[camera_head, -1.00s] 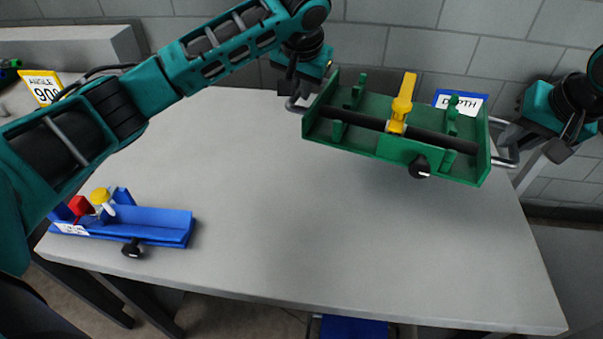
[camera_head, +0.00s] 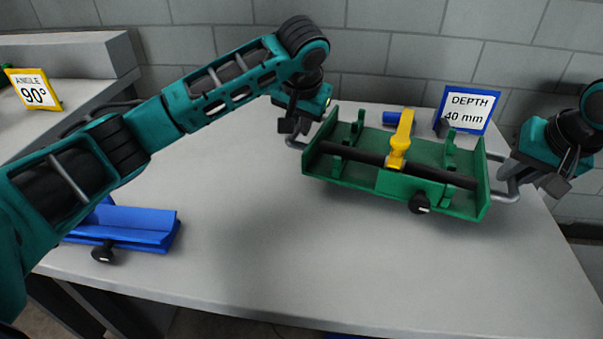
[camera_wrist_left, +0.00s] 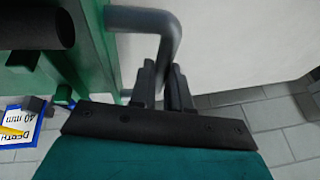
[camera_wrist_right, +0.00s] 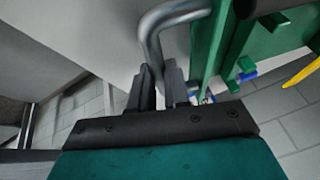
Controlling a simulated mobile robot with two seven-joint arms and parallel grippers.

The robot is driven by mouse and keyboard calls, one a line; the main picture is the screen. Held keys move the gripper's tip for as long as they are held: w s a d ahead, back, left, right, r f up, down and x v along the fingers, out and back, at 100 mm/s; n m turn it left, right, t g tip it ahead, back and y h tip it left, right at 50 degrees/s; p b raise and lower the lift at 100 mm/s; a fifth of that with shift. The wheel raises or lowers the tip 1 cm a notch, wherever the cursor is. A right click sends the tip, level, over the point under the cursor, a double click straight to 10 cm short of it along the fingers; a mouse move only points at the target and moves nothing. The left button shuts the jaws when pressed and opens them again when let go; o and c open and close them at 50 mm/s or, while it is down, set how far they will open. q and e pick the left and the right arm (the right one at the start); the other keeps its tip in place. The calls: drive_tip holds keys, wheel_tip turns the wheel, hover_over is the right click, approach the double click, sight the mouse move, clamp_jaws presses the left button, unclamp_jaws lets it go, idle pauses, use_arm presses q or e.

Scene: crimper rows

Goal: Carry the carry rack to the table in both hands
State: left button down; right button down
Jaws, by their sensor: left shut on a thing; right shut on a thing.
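The carry rack (camera_head: 355,182) is a green open tray with a black bar along it, a yellow upright piece (camera_head: 401,140), a black knob and a grey handle at each end. It is level over the back right of the grey table (camera_head: 250,250); I cannot tell whether its underside touches. My left gripper (camera_head: 289,127) is shut on the left handle, which shows between its fingers in the left wrist view (camera_wrist_left: 168,45). My right gripper (camera_head: 545,172) is shut on the right handle, also seen in the right wrist view (camera_wrist_right: 152,40).
A blue fixture with a black knob (camera_head: 140,226) lies at the table's front left, partly behind my left arm. A DEPTH 40 mm sign (camera_head: 466,108) and a blue part (camera_head: 389,118) are behind the rack. An ANGLE 90° sign (camera_head: 34,90) stands far left. The table's middle is clear.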

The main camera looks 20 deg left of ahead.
use_arm(q)
drive_tip(key=shift+f, duration=0.1)
use_arm(e)
drive_tip(key=shift+f, duration=0.1)
idle(0.5)
